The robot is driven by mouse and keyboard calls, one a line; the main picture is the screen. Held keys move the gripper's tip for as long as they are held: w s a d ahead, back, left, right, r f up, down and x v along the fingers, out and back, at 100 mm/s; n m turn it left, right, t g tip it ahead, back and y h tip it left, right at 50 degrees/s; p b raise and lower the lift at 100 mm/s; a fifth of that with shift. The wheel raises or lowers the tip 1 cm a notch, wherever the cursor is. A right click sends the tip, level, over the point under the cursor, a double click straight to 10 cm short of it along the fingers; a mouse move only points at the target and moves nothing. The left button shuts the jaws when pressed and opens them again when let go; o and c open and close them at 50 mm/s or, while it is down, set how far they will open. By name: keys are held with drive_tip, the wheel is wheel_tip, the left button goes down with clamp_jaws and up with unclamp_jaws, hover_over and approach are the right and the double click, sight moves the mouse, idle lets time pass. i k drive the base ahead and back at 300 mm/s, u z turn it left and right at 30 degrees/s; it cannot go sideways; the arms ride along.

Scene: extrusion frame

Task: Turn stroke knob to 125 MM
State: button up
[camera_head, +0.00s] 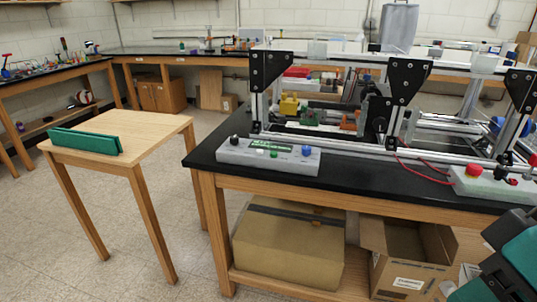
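A light grey control box (228,154) sits at the front left corner of the black bench top. It carries a black knob (233,140) at its left, a blue knob (306,150) at its right, a green-framed display and small buttons. A second grey box (485,186) at the right carries a red button (473,170) and a black knob (500,172). Labels and pointer marks are too small to read, so I cannot tell which is the stroke knob or its setting. Teal and black parts of my arm show at the lower right, apart from the boxes; my gripper's fingertips are not visible.
An aluminium extrusion frame with black brackets (407,80) rises behind the boxes. Red cables run to the right box. A small wooden table (150,128) with a green block (85,141) stands left. Cardboard boxes (285,255) sit under the bench. The floor between tables is clear.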

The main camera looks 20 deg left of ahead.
sight(307, 150)
drive_tip(key=u, duration=0.45)
drive_tip(key=i, duration=0.85)
drive_tip(key=u, duration=0.15)
